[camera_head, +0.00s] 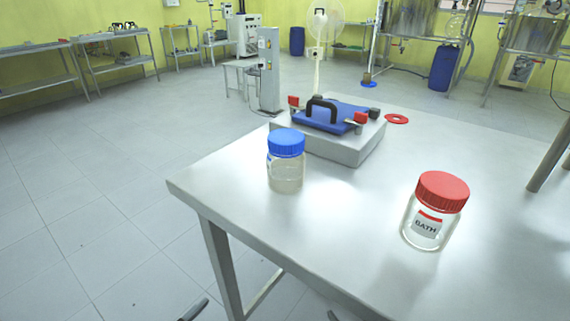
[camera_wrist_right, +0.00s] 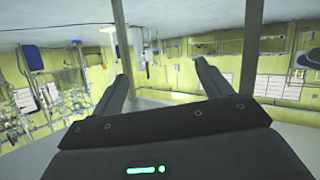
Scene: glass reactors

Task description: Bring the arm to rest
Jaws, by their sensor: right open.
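My right gripper (camera_wrist_right: 162,72) shows in the right wrist view with its two dark fingers wide apart and nothing between them. Two small dark tips show at the bottom edge of the head view; I cannot tell which gripper or grippers they belong to. They are apart from the jars. A clear jar with a blue cap (camera_head: 286,160) stands upright near the table's left edge. A clear jar with a red cap (camera_head: 435,212) and a label reading "BATH" stands upright farther right on the table.
The metal table (camera_head: 340,225) has bare room between the jars. Grey rods rise at the right edge. Open floor (camera_head: 90,220) lies left.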

